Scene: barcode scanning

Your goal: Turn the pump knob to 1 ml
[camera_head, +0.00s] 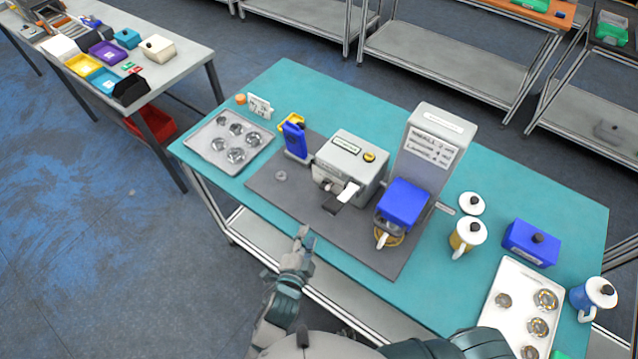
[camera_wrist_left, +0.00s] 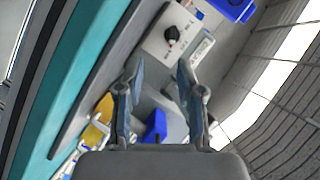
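A grey box-shaped machine (camera_head: 352,160) with a yellow button on top stands on the dark mat. In the left wrist view, a black knob (camera_wrist_left: 173,33) with a red mark sits on the machine's pale face; its setting is too small to read. This knob cannot be made out clearly in the head view. My left gripper (camera_head: 303,240) is in front of the mat's near edge, apart from the machine. In the left wrist view its two fingers (camera_wrist_left: 158,88) are spread with nothing between them, and the knob lies beyond them. My right gripper is out of view.
A blue device (camera_head: 294,140) stands left of the machine. A metal tray (camera_head: 210,165) lies far left on the teal table (camera_head: 290,95). The mat's front left is mostly clear.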

